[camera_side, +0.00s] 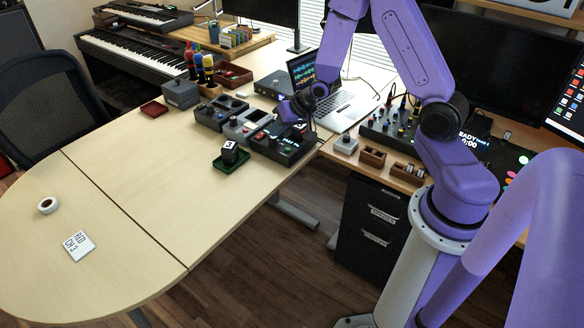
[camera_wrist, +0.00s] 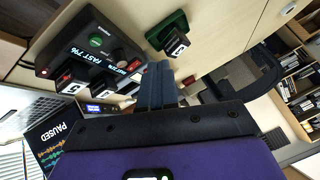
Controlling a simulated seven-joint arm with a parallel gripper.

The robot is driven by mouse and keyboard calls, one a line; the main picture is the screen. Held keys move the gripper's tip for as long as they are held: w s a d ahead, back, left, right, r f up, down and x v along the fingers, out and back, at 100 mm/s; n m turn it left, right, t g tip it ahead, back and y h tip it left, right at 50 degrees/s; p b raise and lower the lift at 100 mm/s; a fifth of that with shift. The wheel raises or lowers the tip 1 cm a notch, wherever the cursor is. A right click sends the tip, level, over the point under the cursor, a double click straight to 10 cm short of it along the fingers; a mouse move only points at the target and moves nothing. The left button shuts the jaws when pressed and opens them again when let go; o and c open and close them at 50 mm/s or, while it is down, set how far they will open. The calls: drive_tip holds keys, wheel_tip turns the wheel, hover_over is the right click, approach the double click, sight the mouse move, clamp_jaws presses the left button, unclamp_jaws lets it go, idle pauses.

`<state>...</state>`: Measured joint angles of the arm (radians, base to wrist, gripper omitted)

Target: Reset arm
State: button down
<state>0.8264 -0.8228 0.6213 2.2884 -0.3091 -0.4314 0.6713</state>
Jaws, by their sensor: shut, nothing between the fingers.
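My gripper (camera_side: 311,125) hangs over the desk beside the laptop, above the right end of the row of pedal boxes. In the wrist view its two blue-grey fingers (camera_wrist: 157,84) are together with nothing held between them. Beyond the fingers is a dark pedal box (camera_wrist: 90,45) with a lit text display and white-faced cubes on it. It also shows in the side view (camera_side: 283,143), partly hidden by the gripper. A black cube with a white face (camera_side: 230,151) sits in a small green tray (camera_side: 231,165). The tray also shows in the wrist view (camera_wrist: 163,31).
An open laptop (camera_side: 345,110) and a mixer (camera_side: 388,130) stand right of and behind the gripper. Grey pedal boxes (camera_side: 243,124) line the desk to its left. A tape roll (camera_side: 47,205) and a "RED CH 3" card (camera_side: 78,246) lie front left. The middle left desk is clear.

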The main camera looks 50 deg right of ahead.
drive_tip(key=s+a+r+n+g, duration=0.4)
drive_tip(key=s+a+r+n, duration=0.4)
drive_tip(key=s+a, duration=0.5)
drive_tip(key=s+r+n+g, duration=0.1)
drive_tip(key=s+r+n, duration=0.2)
drive_tip(key=s, duration=0.6)
drive_tip(key=s+r+n+g+h, duration=0.1)
drive_tip(key=s+n, duration=0.4)
drive_tip(key=s, duration=0.5)
wheel_tip(320, 180, up, 2)
drive_tip(key=shift+s+r+n+g, duration=0.2)
drive_tip(key=shift+n+g, duration=0.1)
drive_tip(key=shift+g, duration=0.3)
drive_tip(key=shift+d, duration=0.1)
